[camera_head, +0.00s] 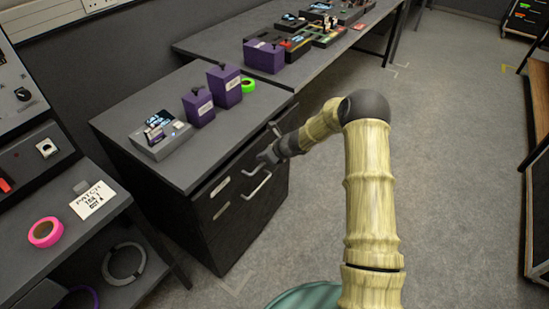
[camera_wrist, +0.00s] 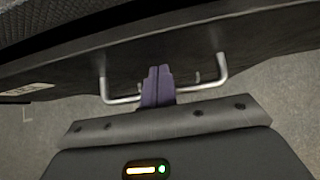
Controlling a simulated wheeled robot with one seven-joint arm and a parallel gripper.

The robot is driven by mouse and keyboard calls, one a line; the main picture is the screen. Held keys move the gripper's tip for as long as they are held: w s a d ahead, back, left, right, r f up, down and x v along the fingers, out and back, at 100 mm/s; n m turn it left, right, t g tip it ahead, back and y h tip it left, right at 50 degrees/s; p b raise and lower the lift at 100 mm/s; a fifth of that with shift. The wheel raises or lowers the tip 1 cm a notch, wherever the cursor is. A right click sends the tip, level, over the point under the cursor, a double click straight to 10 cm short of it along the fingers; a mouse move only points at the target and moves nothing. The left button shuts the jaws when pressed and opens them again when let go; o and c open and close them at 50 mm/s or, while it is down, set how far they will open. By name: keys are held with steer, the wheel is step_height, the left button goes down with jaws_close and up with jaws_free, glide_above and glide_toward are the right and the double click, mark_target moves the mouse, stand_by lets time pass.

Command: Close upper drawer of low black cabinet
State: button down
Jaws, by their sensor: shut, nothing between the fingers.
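The low black cabinet (camera_head: 165,172) stands left of centre in the head view, with two label plates and bar handles on its dark front. The upper drawer (camera_head: 220,187) looks nearly flush with the cabinet; I cannot tell whether a small gap remains. My gripper (camera_head: 264,158) is at the front beside the handles, partly hiding the upper one. In the wrist view my gripper (camera_wrist: 158,84) has its fingers together, between the two ends of a pale bar handle (camera_wrist: 222,72), close to the drawer front. Contact is not clear.
On the cabinet top are a grey device (camera_head: 162,135), purple boxes (camera_head: 227,88) and green tape (camera_head: 248,85). A long table (camera_head: 215,45) with gear stands behind. A side shelf with pink tape (camera_head: 45,232) is at left. The floor (camera_head: 455,150) at right is clear.

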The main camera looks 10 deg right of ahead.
steer(key=shift+w+a, duration=0.9)
steer(key=shift+a, duration=0.1)
steer(key=shift+w+a+r, duration=0.15)
steer(key=shift+a+r, duration=0.05)
steer(key=shift+a, duration=0.05)
steer(key=shift+a+r, duration=0.1)
steer(key=shift+r, duration=0.3)
steer(key=p, duration=0.3)
glide_toward(256, 149)
steer(key=f, duration=0.2)
steer(key=shift+w+r, duration=0.1)
steer(key=shift+r, duration=0.05)
